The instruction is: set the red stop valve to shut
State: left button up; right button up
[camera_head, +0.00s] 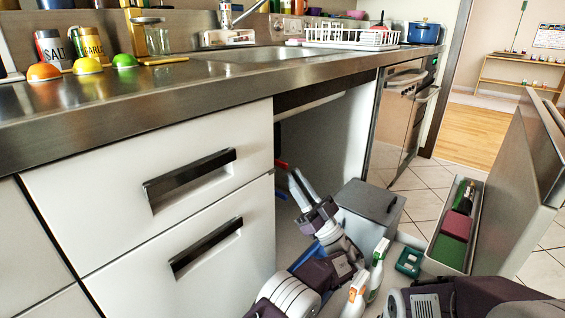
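The red stop valve's handle (281,164) shows as a small red bar under the sink, beside the inner edge of the white drawer unit. The rest of the valve is hidden behind that unit. My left gripper (295,174) reaches up into the open space under the sink. Its two fingers stand slightly apart with nothing seen between them. The fingertips are just right of and a little below the red handle in the picture; I cannot tell their distance in depth. My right arm shows at the bottom right, but its gripper is not in view.
A blue piece (281,194) lies below the red handle. A grey lidded bin (370,213) stands right of my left gripper. Spray bottles (376,270), a green box (409,262) and an open door with a rack (450,247) are at the right. The counter (150,105) overhangs.

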aim_at(286, 169)
pick_arm(q)
jog(key=w+a+r+b, duration=0.2)
jog(key=a, duration=0.1)
jog(key=shift+w+a+r, duration=0.35)
jog(key=shift+r, duration=0.3)
grip_shut()
pick_arm(e)
notch_tip(286, 169, down, 3)
jog(key=shift+f, duration=0.15)
